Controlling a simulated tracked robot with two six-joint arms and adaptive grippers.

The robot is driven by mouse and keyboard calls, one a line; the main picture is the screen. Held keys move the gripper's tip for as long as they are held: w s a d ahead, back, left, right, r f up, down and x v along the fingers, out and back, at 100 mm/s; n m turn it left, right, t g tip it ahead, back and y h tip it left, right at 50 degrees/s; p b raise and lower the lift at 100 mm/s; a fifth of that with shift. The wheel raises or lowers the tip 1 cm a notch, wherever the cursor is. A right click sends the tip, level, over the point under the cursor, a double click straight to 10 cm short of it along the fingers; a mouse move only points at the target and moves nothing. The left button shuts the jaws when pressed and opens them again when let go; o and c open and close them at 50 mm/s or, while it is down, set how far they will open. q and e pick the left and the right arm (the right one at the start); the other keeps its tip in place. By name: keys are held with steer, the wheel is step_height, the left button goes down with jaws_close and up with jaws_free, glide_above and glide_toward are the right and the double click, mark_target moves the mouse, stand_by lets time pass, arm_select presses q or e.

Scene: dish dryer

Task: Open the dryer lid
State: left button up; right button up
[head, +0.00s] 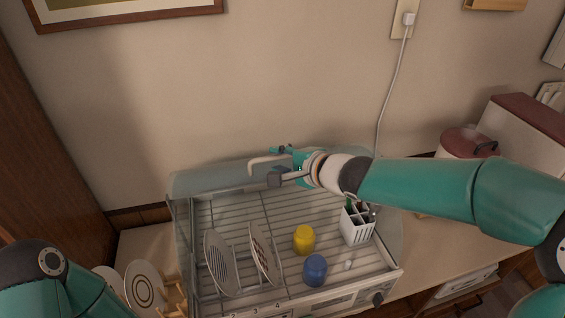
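The dish dryer (388,281) stands on the counter against the wall. Its translucent lid (215,180) is swung up at the back, and the rack inside is exposed from above. A pale handle (262,161) shows at the lid's upper edge. My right gripper (277,165) is at this handle, its two fingers spread apart with the handle end between them; I cannot tell whether they touch it. The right arm hides part of the lid's right side. My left arm shows at the lower left, but its gripper is out of view.
In the dryer are two plates (217,262), a yellow cup (304,239), a blue cup (315,270) and a white cutlery holder (357,224). More plates (145,287) stand in a wooden rack at left. A red-lidded pot (462,141) stands at right.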

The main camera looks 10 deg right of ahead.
steer(key=v, duration=1.2)
steer(key=shift+f, duration=0.15)
steer(key=shift+f, duration=0.1)
